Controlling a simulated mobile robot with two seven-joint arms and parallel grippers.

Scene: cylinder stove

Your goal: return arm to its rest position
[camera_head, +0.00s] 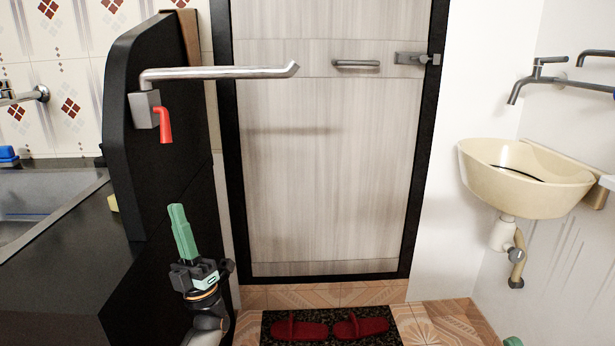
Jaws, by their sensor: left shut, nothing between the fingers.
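My left gripper (182,231) points up from the lower left of the head view, in front of the dark side of the counter. Its green fingers are shut together with nothing between them. It appears clear of the counter, though the exact gap is hard to tell. My right gripper is not clearly in view; only a small green piece shows at the bottom right edge.
A black counter (66,265) with a sink (40,215) is at left. A cream basin (524,180) hangs at right.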

